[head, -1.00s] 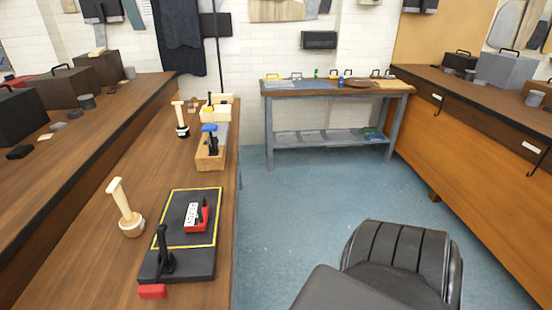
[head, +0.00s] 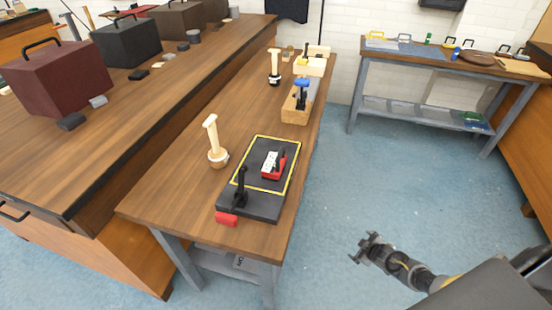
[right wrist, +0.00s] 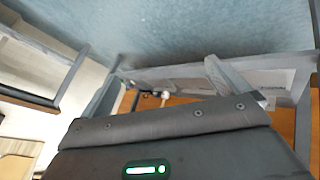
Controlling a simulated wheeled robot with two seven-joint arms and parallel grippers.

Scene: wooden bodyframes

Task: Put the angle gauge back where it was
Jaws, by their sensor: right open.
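A small red block with a white marked face and a black part (head: 273,163) lies inside the yellow outline on a black board (head: 262,206); it may be the angle gauge, but I cannot tell for sure. The board lies on the near end of the wooden bench (head: 180,192). A black upright piece with a red end (head: 228,219) stands at the board's front left corner. My right gripper (head: 363,247) is open and empty, over the floor to the right of the bench and apart from it. My left gripper is not in view.
Behind the board stand a pale wooden mallet-like tool (head: 216,148), a wooden box with blue-topped tool (head: 296,112) and another such tool (head: 274,68). A higher bench (head: 120,140) with cases runs along the left. Blue floor (head: 345,185) is clear. A table (head: 440,62) stands behind.

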